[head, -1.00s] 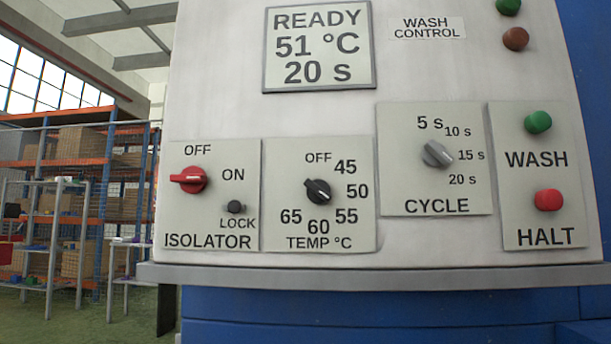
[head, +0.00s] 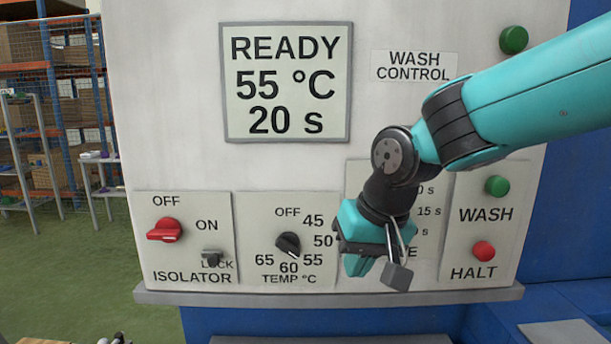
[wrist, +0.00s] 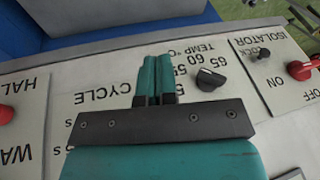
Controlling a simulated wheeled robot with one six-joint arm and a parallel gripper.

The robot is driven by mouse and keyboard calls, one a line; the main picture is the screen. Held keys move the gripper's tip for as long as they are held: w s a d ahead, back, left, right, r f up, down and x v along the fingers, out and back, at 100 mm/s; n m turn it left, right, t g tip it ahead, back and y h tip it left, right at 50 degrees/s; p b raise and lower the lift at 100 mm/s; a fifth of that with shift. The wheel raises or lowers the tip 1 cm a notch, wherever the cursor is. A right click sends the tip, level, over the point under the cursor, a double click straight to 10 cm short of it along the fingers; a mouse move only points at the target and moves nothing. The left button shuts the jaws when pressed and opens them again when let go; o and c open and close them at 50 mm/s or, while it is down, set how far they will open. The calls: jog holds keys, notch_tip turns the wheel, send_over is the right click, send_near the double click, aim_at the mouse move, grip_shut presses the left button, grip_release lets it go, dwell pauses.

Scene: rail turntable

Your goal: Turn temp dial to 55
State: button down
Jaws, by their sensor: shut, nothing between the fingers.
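The black temp dial (head: 288,245) is on the TEMP °C plate (head: 245,270), its white pointer mark towards the lower right, at 55. The display (head: 285,84) reads READY, 55 °C, 20 s. My gripper (head: 357,267) is shut and empty, in front of the panel to the right of the temp dial, apart from it. In the wrist view my gripper's two teal fingers (wrist: 157,65) lie side by side over the CYCLE plate, and the temp dial (wrist: 209,77) stands clear to their right.
My arm hides most of the CYCLE plate and its knob. The red isolator handle (head: 165,230) and grey lock (head: 211,257) are to the left. The green WASH button (head: 497,186) and red HALT button (head: 483,251) are to the right. A ledge (head: 330,293) runs below the panel.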

jog(key=w+a+r+m+p, duration=0.25)
jog(key=w+r+p, duration=0.25)
jog(key=r+p, duration=0.45)
jog(key=p, duration=0.2)
send_near(288, 246)
jog(key=shift+n+t, duration=0.35)
jog(key=shift+t, duration=0.05)
jog(key=d+f, duration=0.1)
jog(key=f, duration=0.1)
jog(key=w+d+f, duration=0.1)
jog(key=d+f, duration=0.1)
jog(key=shift+w+d, duration=0.1)
jog(key=shift+w+a+f+p, duration=0.1)
jog(key=shift+a+f+p, duration=0.5)
jog(key=shift+f, duration=0.45)
jog(key=shift+w+a+f+p, duration=0.1)
jog(key=shift+a+f+p, duration=0.45)
jog(key=shift+f, duration=0.45)
jog(key=shift+a, duration=0.1)
jog(key=shift+a, duration=0.1)
